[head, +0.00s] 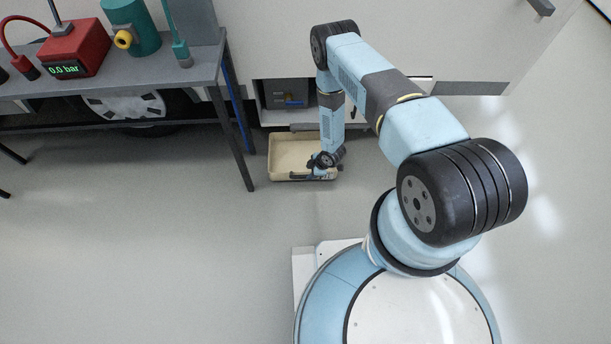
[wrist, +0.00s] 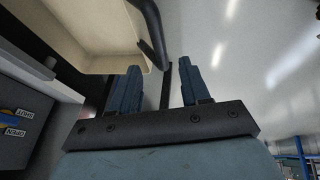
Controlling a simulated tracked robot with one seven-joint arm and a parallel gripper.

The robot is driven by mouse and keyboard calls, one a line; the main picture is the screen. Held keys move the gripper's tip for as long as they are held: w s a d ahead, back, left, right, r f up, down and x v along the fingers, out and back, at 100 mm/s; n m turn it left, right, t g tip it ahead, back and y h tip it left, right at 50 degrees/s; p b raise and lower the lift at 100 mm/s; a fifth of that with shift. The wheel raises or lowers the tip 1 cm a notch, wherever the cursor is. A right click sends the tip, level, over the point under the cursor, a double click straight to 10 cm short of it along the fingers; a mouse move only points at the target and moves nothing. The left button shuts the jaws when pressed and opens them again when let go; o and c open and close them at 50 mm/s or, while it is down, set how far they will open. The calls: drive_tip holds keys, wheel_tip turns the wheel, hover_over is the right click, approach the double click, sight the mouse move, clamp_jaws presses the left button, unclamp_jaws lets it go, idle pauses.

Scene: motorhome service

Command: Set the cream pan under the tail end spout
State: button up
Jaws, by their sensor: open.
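The cream pan (head: 284,150) sits on the floor below the open service locker in the vehicle's side. It also shows in the wrist view at the upper left (wrist: 95,28), with a dark bar handle (wrist: 152,30) along its near edge. My gripper (head: 316,172) is at the pan's near right edge. In the wrist view its two blue fingers (wrist: 160,80) are apart, close to the handle end and the pan's rim. Nothing is clearly held between them. The tail end spout cannot be made out; my arm hides part of the locker.
The open locker (head: 287,95) holds a grey box with a blue handle. A workbench (head: 120,75) at left carries a red pressure unit (head: 75,48) and a teal pump (head: 132,28); its leg (head: 236,150) stands just left of the pan. The floor in front is clear.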

sight(304, 176)
drive_tip(key=x, duration=0.7)
drive_tip(key=shift+r, duration=0.1)
clamp_jaws()
idle(0.3)
drive_tip(key=shift+d, duration=0.1)
